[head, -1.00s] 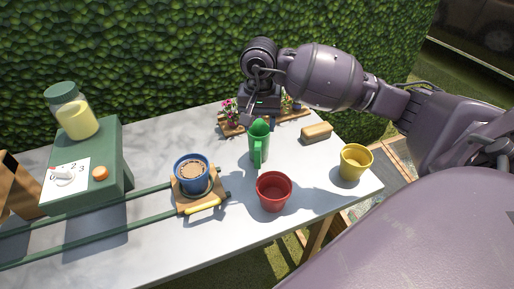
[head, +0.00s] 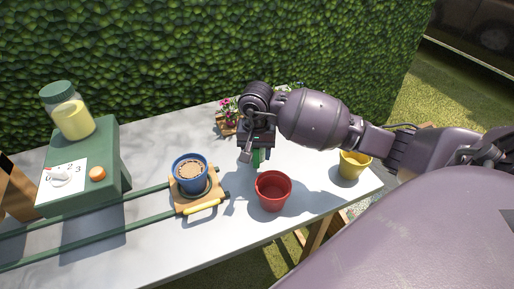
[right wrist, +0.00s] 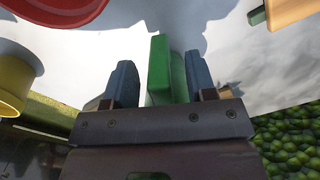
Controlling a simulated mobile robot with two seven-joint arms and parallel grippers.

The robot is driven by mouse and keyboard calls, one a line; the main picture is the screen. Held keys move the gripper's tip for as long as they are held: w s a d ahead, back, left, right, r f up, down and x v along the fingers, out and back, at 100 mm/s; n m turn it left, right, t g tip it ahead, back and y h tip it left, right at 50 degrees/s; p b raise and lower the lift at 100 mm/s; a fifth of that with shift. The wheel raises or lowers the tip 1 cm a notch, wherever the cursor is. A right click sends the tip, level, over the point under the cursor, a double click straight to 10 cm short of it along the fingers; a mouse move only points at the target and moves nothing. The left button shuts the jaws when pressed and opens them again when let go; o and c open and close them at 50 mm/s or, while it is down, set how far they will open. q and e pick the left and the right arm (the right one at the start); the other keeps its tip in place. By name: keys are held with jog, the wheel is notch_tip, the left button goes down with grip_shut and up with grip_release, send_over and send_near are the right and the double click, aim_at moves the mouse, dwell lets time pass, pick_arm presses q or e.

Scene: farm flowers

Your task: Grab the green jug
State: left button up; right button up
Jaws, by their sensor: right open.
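The green jug (head: 259,158) stands on the white table, mostly hidden behind my right gripper in the head view. My right gripper (head: 252,153) is at the jug and open. In the right wrist view, a green upright part of the jug (right wrist: 160,68) stands between the two spread blue-grey fingers of the gripper (right wrist: 162,78), with gaps on both sides. I cannot tell whether either finger touches it. My left gripper is not in view.
A red pot (head: 273,191) stands just in front of the jug. A blue pot (head: 191,174) sits on a wooden carrier (head: 183,207) on green rails. A yellow pot (head: 354,165) is at the right. Flowers (head: 226,116) stand behind, before a hedge.

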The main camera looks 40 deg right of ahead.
jog(key=shift+f, duration=0.4)
grip_shut()
jog(key=shift+r, duration=0.15)
notch_tip(320, 180, up, 20)
jog(key=p, duration=0.1)
jog(key=shift+f, duration=0.2)
dwell(1.4)
